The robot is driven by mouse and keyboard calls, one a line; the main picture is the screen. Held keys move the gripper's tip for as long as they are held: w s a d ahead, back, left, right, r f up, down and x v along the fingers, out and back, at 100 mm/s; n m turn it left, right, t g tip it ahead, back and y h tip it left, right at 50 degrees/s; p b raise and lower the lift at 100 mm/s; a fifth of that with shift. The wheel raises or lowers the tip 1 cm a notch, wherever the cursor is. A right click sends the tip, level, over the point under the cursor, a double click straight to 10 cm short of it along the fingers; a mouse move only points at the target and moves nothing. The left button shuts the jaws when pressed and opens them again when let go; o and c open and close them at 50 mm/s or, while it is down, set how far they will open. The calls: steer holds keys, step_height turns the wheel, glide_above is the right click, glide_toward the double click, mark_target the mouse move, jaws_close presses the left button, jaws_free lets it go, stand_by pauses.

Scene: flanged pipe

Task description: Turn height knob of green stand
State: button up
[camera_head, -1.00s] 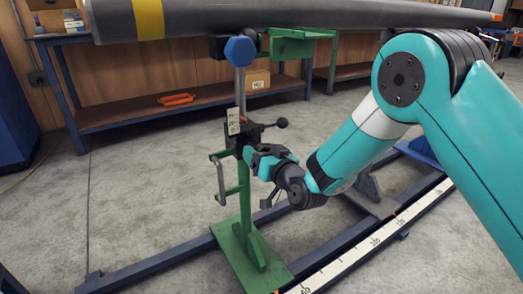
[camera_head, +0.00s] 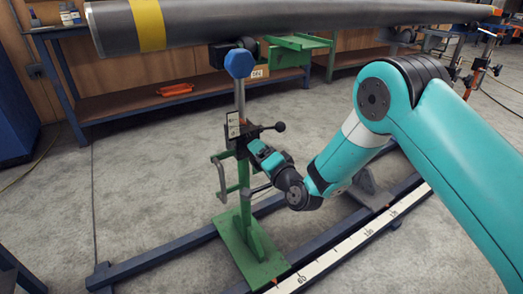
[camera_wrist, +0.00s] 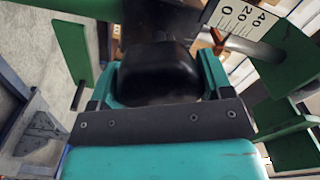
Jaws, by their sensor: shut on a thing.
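A black clamp block with a ball-ended lever (camera_head: 279,127) and a small scale plate (camera_head: 233,124) sits partway up; the scale also shows in the wrist view (camera_wrist: 243,17). My gripper (camera_head: 258,150) is at this block, on its right side. In the wrist view, my gripper (camera_wrist: 158,90) is shut on a black rounded knob (camera_wrist: 160,72) between its teal jaws. In the head view the knob is hidden by the gripper.
A long grey pipe (camera_head: 290,22) with a yellow band runs overhead. A grey handle (camera_head: 220,178) juts left of the stand. Blue floor rails (camera_head: 170,252) and a white ruler strip (camera_head: 345,248) cross the floor.

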steer(key=shift+m+p, duration=0.35)
steer(key=shift+m, duration=0.25)
steer(key=o, duration=0.9)
steer(key=shift+d, duration=0.1)
steer(key=shift+s+f, duration=0.1)
steer(key=shift+s, duration=0.05)
